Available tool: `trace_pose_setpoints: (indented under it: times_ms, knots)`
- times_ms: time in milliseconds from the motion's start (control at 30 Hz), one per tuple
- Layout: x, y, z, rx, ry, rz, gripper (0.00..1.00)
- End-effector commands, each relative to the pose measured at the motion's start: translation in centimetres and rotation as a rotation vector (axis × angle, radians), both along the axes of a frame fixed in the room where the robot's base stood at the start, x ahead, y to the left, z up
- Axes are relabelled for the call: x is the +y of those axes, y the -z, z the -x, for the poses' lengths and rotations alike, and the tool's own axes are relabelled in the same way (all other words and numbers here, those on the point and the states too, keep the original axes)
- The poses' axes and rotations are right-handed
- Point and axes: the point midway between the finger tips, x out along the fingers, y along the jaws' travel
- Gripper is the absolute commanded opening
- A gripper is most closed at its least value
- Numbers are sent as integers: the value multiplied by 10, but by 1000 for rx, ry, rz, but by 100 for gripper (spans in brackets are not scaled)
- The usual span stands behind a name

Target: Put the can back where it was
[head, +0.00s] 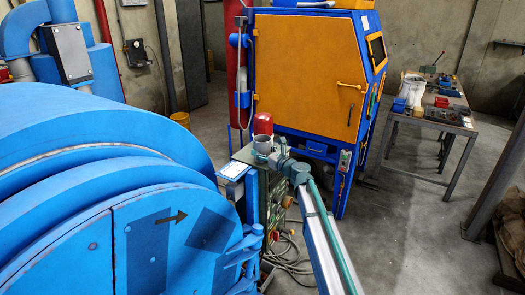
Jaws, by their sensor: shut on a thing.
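A small red, rounded thing (263,123), which looks like the can, shows at the far end of my arm in the head view. My gripper (263,138) is at the grey end of the arm, right by it, and is shut on it. The fingers are small and mostly hidden, so the exact grip cannot be made out. A narrow stand with a light top (236,170) is just left of and below my gripper. I cannot tell whether the can touches any surface.
A large blue drum machine (100,150) fills the left. A blue cabinet with an orange door (305,75) stands behind my gripper. Cables (288,255) lie on the floor; floor at right is clear.

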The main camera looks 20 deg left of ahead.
Motion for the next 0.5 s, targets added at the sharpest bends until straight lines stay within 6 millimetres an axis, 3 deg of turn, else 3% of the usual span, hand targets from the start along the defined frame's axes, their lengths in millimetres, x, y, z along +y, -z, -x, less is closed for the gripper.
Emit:
trace_pose_setpoints:
  times_ms: [367,400,500]
  knots:
    - [0,4,0,0,0,-1,23]
    - [0,4,0,0,0,-1,70]
    - [0,3,0,0,0,-1,86]
